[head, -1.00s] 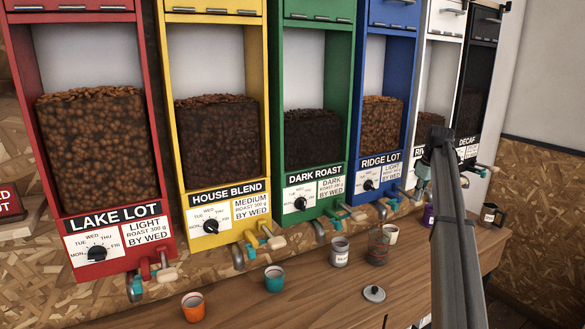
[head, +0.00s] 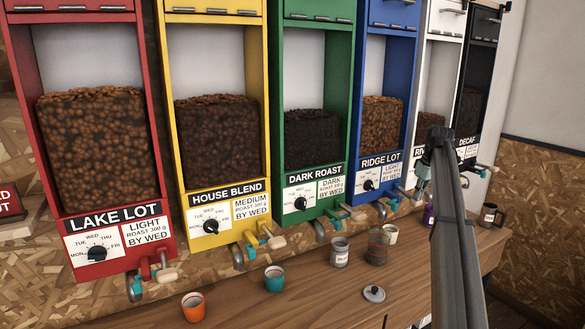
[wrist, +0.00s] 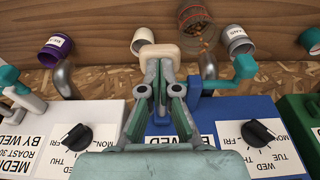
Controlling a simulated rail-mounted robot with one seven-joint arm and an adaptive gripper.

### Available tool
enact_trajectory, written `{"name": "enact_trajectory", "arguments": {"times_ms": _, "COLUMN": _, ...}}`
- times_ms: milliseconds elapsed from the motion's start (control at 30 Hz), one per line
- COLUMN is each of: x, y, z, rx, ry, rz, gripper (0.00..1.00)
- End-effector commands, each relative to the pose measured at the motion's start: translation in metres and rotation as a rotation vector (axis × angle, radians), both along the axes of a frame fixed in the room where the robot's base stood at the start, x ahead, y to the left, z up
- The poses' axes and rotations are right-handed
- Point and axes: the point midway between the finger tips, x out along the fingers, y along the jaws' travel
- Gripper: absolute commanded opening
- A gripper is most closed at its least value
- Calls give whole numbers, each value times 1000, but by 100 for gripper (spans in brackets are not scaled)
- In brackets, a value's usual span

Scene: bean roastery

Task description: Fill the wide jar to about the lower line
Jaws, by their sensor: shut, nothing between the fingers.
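The wide jar (head: 377,248) is clear glass and stands upright on the counter, near the blue Ridge Lot dispenser's spout (head: 380,211). In the wrist view the jar (wrist: 184,16) has brown beans inside; their level against the lines is too small to tell. The blue dispenser (wrist: 185,112) fills the middle of the wrist view, with its teal valve (wrist: 243,67) and pale lever grip (wrist: 152,51). My gripper (wrist: 163,82) is shut and empty, just at the lever grip; contact is unclear. In the head view my gripper (head: 423,172) is partly hidden by my arm.
A loose lid (head: 374,293) lies in front. Teal (head: 274,279) and orange (head: 193,307) cups are further left, and a dark mug (head: 489,215) is at right.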

Motion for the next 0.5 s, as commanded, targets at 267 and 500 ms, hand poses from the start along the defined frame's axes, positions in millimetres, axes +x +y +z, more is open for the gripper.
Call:
{"name": "enact_trajectory", "arguments": {"times_ms": 267, "x": 1, "y": 0, "z": 23, "rx": 0, "ry": 0, "rz": 0, "gripper": 0}}
{"name": "enact_trajectory", "arguments": {"times_ms": 500, "x": 1, "y": 0, "z": 49, "rx": 0, "ry": 0, "rz": 0, "gripper": 0}}
